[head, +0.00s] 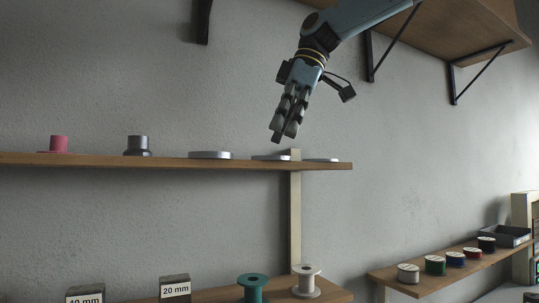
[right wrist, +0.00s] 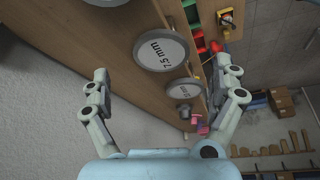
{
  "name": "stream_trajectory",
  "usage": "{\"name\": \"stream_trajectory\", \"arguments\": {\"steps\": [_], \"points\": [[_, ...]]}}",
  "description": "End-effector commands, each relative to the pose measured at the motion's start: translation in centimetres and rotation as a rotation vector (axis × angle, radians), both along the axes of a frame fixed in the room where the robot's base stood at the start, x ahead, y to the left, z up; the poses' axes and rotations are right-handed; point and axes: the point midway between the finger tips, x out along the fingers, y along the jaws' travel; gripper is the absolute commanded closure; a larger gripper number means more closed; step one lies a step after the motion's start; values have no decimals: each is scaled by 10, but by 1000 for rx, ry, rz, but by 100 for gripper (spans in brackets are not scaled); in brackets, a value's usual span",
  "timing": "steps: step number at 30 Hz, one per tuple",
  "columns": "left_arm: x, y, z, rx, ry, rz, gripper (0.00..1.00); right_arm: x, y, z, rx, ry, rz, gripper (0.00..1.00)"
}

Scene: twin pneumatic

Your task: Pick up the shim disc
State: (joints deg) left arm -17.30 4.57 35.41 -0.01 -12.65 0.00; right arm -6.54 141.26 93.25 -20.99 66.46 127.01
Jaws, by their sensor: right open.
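Three flat grey discs lie on the upper wooden shelf in the head view: a left one (head: 211,155), a middle one (head: 270,157) and a right one (head: 320,160). In the right wrist view, one disc (right wrist: 162,52) is labelled 7.5 mm. My left gripper is out of view.
A pink spool (head: 59,145) and a grey flanged piece (head: 137,146) stand further left on the shelf (head: 100,161). A green spool (head: 253,287), a white spool (head: 306,281) and labelled blocks (head: 175,288) are below. A bracketed shelf (head: 460,30) hangs upper right.

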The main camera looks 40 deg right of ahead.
Motion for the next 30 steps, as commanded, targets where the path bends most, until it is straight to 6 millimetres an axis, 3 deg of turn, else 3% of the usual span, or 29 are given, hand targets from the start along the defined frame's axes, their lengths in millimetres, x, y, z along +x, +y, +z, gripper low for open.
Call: {"name": "stream_trajectory", "arguments": {"steps": [2, 6, 14, 27, 30], "points": [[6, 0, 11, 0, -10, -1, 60, 1, 5, -9, 1, 3, 2, 6], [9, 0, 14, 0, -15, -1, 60, 6, 9, -25, 1, 1, 0, 6], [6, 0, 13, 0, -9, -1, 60, 7, 10, -30, 0, -1, 0, 6], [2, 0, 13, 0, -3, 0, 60, 7, 10, -29, 0, -2, 1, 62], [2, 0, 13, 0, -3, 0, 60, 7, 10, -29, 0, -2, 1, 70]]}}
